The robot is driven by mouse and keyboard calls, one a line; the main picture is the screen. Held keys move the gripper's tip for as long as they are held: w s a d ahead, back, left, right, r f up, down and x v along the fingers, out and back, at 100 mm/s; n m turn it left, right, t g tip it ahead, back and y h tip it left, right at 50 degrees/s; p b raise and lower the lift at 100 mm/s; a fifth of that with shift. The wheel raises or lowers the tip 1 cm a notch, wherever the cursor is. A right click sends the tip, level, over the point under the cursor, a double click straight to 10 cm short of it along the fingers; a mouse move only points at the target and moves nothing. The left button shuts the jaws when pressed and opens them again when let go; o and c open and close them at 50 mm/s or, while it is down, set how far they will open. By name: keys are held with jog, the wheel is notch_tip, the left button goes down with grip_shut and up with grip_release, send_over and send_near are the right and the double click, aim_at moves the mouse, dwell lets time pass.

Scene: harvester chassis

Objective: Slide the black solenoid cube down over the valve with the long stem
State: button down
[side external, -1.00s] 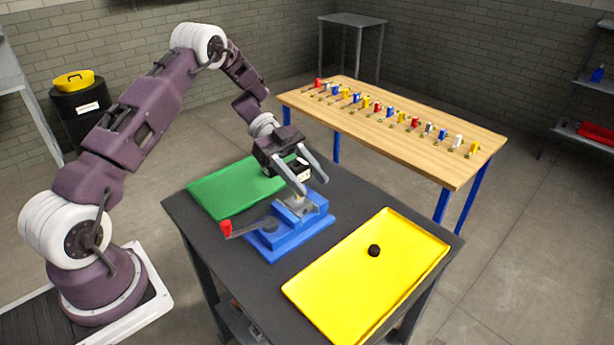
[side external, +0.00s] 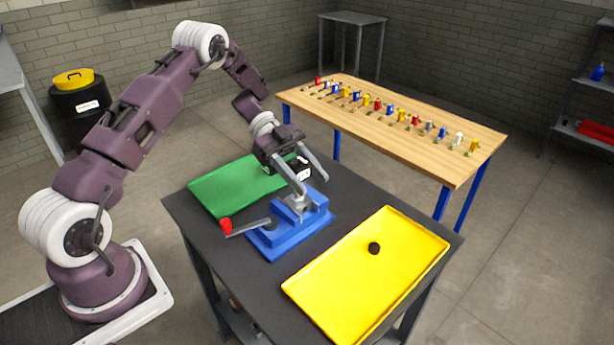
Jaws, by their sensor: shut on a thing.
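My gripper (side external: 312,183) points down over the blue vise (side external: 268,242) and is shut on the black solenoid cube (side external: 294,166). The cube has a white label on one face and is partly hidden by the near finger. A small grey metal valve (side external: 299,203) stands in the vise jaws, right below the fingertips. Its stem is hidden by the fingers and the cube. I cannot tell whether the cube is around the stem or just above it.
The vise's red-knobbed handle (side external: 226,225) sticks out to the left. A yellow tray (side external: 340,285) in front holds a small black round part (side external: 374,248). A wooden table (side external: 440,160) with several coloured valves stands behind.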

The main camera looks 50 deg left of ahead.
jog(key=shift+f, duration=0.2)
dwell(0.5)
jog(key=shift+f, duration=1.35)
jog(key=shift+f, duration=0.2)
dwell(0.4)
jog(key=shift+f, duration=1.15)
jog(key=c, duration=0.6)
grip_release()
jog(key=shift+c, duration=0.2)
